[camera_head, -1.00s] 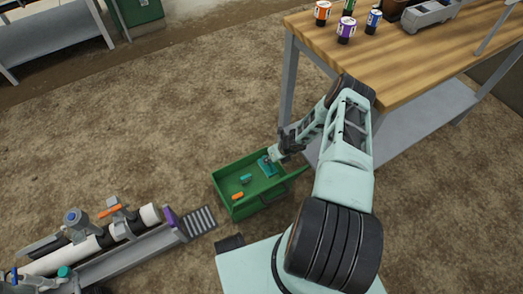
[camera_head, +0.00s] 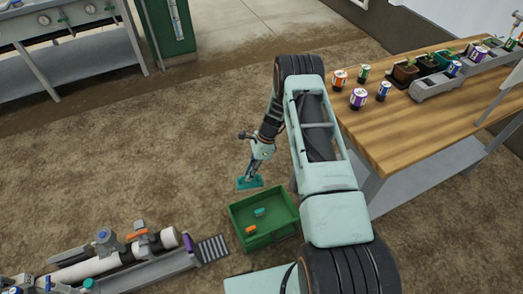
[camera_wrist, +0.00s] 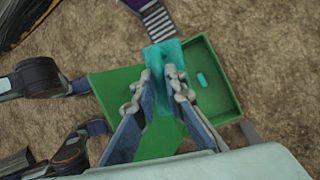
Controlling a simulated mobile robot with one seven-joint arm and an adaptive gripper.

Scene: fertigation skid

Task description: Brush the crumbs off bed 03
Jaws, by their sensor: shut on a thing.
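My gripper (camera_head: 260,155) is shut on a teal brush-like tool (camera_head: 250,183), held in the air just beyond the far left edge of a green bin (camera_head: 278,232). In the wrist view the teal tool (camera_wrist: 164,54) sits between my gripper's fingers (camera_wrist: 163,78), with the green bin (camera_wrist: 215,108) below it. Grey trough-like beds (camera_head: 437,86) stand on the wooden table at right, some with seedlings. I cannot read which is bed 03, and crumbs are too small to make out.
A teal piece (camera_head: 260,212) and an orange piece (camera_head: 250,229) lie in the bin. Several labelled cans (camera_head: 358,98) stand on the wooden table (camera_head: 415,125). A pipe assembly (camera_head: 125,255) lies at lower left. The dirt floor between is open.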

